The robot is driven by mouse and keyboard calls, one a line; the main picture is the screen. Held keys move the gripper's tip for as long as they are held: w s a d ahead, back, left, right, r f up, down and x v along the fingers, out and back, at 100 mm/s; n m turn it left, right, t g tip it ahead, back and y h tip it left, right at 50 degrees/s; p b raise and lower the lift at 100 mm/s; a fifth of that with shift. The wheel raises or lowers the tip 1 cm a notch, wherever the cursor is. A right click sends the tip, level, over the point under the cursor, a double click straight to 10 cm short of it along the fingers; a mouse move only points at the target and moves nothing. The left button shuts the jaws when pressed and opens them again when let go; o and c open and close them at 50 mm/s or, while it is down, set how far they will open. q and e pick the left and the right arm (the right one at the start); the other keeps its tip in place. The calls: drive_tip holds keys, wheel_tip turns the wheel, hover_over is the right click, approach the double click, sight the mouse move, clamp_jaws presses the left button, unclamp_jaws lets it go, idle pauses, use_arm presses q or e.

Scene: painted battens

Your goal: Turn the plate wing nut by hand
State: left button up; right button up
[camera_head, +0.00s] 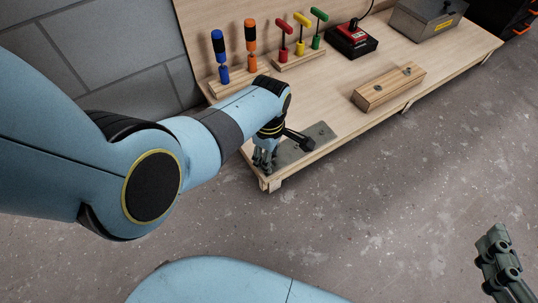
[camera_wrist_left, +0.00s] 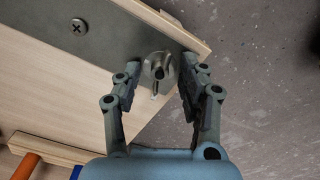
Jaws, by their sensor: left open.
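The metal plate (camera_head: 318,138) lies flat at the near left corner of the wooden bench; it also shows in the left wrist view (camera_wrist_left: 100,42). The grey wing nut (camera_wrist_left: 158,68) is on the plate near its end, by the bench edge. My left gripper (camera_wrist_left: 163,78) is open, with one finger on each side of the wing nut; a gap shows on both sides. In the head view my left gripper (camera_head: 265,160) points down at the plate's end and hides the wing nut. My right gripper (camera_head: 497,258) is off the bench, above the floor at lower right.
A cross-head screw (camera_wrist_left: 78,26) sits in the plate. Screwdrivers (camera_head: 251,38) and coloured T-handled tools (camera_head: 301,38) stand in racks behind. A wooden block (camera_head: 388,88), a red-and-black device (camera_head: 351,40) and a grey metal box (camera_head: 428,18) are further right.

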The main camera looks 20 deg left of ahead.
use_arm(q)
clamp_jaws()
idle(0.3)
